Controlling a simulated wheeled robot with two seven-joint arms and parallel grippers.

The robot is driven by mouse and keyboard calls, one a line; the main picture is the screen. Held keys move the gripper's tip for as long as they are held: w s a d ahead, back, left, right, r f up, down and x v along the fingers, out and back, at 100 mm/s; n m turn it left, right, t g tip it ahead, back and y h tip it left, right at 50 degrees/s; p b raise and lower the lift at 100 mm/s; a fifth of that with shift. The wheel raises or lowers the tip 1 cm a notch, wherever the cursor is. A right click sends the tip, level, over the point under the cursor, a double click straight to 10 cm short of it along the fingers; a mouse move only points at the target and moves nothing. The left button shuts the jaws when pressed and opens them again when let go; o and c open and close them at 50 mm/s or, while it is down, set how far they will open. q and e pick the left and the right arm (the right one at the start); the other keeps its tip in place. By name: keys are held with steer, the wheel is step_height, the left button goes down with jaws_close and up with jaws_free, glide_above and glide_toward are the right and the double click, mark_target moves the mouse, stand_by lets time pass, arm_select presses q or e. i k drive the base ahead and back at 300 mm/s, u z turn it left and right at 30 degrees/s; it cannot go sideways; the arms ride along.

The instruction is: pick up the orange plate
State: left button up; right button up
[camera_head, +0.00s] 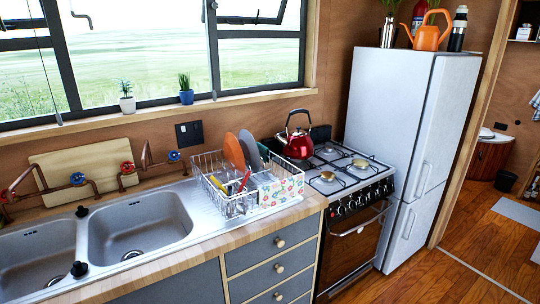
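The orange plate (234,153) stands on edge in the white wire dish rack (205,165) on the counter, right of the sinks. A grey plate (251,149) stands upright just to its right. The lower part of the orange plate is partly hidden by the rack and the things in it. Neither of my grippers shows in the head view.
Utensils and a floral-patterned item (281,190) sit at the rack's front. A red kettle (299,143) stands on the stove (345,178) to the right, beside a white fridge (405,130). Two sinks (140,222) lie left.

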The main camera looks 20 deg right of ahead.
mark_target(233, 153)
steer(key=z, duration=1.8)
steer(key=i, duration=2)
steer(key=u, duration=2.8)
